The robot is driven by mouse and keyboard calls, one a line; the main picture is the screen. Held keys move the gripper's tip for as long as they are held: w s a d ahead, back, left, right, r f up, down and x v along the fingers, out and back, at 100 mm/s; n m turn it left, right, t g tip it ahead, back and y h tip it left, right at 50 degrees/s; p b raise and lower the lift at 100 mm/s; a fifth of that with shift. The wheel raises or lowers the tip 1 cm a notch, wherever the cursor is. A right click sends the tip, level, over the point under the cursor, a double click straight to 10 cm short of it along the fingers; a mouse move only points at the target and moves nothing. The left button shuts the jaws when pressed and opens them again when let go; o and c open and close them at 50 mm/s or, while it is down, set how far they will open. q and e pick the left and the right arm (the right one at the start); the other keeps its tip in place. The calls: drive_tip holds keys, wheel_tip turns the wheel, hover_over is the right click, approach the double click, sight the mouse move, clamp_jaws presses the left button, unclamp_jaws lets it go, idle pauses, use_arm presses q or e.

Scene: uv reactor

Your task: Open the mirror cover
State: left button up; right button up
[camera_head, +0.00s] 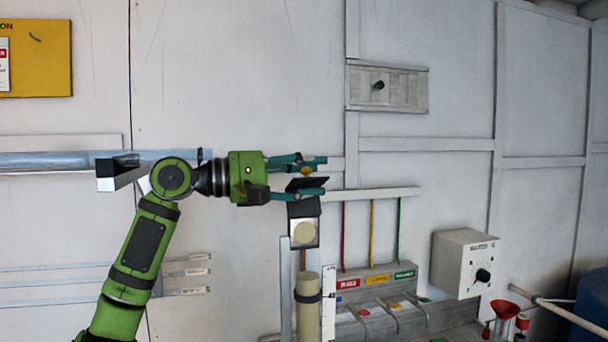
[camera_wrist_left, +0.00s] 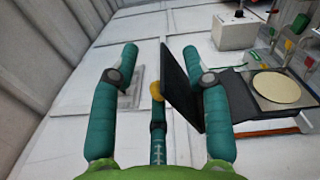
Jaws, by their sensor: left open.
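The mirror cover (camera_head: 308,183) is a thin black panel. In the head view it sticks out, slightly tilted, above a dark square frame with a round cream disc (camera_head: 305,234). The left wrist view shows the cover (camera_wrist_left: 180,85) standing away from the disc (camera_wrist_left: 274,89), so the disc is bare. A small yellow knob (camera_head: 307,170) sits beside the cover's face. My left gripper (camera_head: 323,176) is open, with teal fingers on either side of the cover and knob. The cover lies close to one finger; I cannot tell whether they touch. My right gripper is out of view.
Below the disc stands a cream cylinder (camera_head: 307,288) with a dark band. To its right are a panel with coloured labels (camera_head: 375,280) and a white box (camera_head: 465,263) with a black dial. A horizontal pipe (camera_head: 50,161) runs at left. The upper wall is mostly clear.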

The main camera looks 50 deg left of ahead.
use_arm(q)
drive_tip(key=shift+s+a+f, duration=0.1)
drive_tip(key=shift+a+f, duration=0.1)
drive_tip(key=shift+a, duration=0.1)
drive_tip(key=shift+s+a, duration=0.15)
drive_tip(key=shift+s, duration=0.2)
drive_tip(key=v, duration=1.1)
drive_tip(key=shift+d+r, duration=0.2)
drive_tip(key=shift+d, duration=0.05)
